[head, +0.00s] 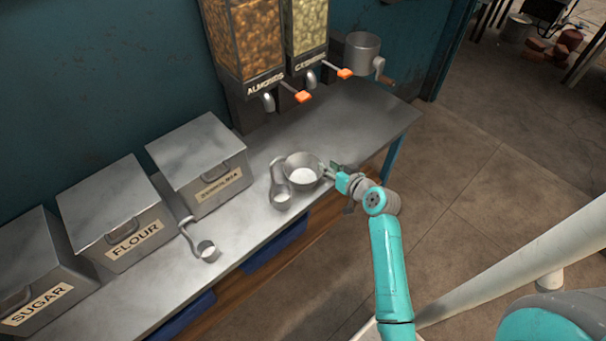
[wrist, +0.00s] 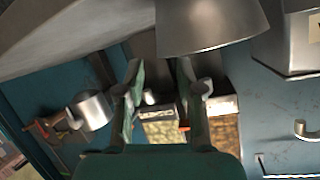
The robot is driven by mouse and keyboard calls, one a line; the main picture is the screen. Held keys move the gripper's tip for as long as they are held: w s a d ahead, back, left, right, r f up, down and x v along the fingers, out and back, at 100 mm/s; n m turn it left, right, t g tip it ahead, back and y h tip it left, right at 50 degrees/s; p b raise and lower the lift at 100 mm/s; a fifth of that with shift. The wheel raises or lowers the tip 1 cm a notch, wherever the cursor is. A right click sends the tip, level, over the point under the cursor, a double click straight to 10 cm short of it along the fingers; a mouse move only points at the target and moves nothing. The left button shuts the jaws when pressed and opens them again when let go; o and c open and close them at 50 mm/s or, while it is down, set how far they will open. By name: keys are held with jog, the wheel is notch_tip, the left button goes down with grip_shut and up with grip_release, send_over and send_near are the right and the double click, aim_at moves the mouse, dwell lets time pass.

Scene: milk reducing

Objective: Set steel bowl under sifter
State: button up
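The steel bowl (head: 318,183) stands on the metal counter with white powder in it, near the front edge. It also shows at the top of the wrist view (wrist: 210,25). The sifter (head: 360,55), a grey metal drum with a side crank, is mounted at the back right beside the dispensers. In the wrist view the sifter (wrist: 92,110) is at the left. My gripper (head: 343,178) is at the right side of the bowl. In the wrist view its two fingers (wrist: 160,72) are apart with nothing held between them; whether one touches the bowl is unclear.
A scoop (head: 281,196) with white powder sits against the bowl's left side. Another scoop (head: 208,251) lies farther left. Lidded flour (head: 110,215), sugar (head: 38,270) and semolina (head: 198,160) bins line the left. An almond dispenser (head: 243,40) stands behind. The counter's right end (head: 375,115) is clear.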

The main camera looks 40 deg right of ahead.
aim_at(316, 159)
jog(key=shift+x, duration=2.65)
jog(key=shift+a, duration=0.1)
grip_shut()
